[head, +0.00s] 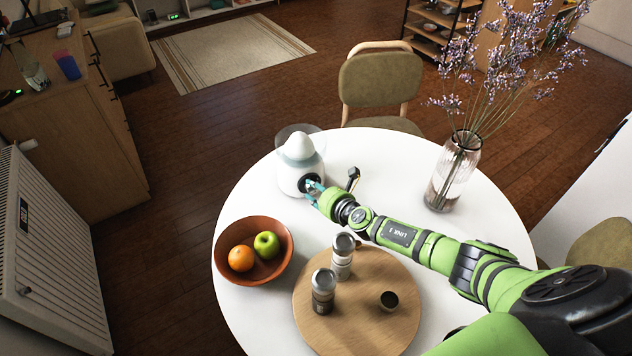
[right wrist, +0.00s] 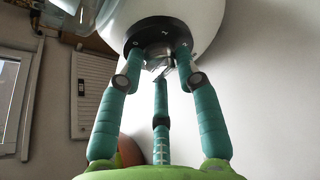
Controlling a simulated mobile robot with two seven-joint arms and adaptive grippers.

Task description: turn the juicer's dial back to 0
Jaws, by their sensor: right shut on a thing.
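The juicer (head: 292,176) is white with a cone on top and stands at the far left of the round white table. Its black dial plate faces my right arm. In the right wrist view the white juicer body (right wrist: 205,22) fills the top, with the black dial plate (right wrist: 133,38) below it. My right gripper (head: 311,187) has teal fingers at the dial. In the right wrist view the fingers (right wrist: 160,62) are closed around the dial's grey knob. The knob is mostly hidden by the fingers, so its setting cannot be read. My left gripper is not in view.
A brown bowl (head: 226,268) with an orange and a green apple stands left of my arm. A round wooden board (head: 345,325) holds two shakers and a small dark cup. A glass vase (head: 453,175) with purple flowers stands at the right. A chair (head: 380,85) is behind the table.

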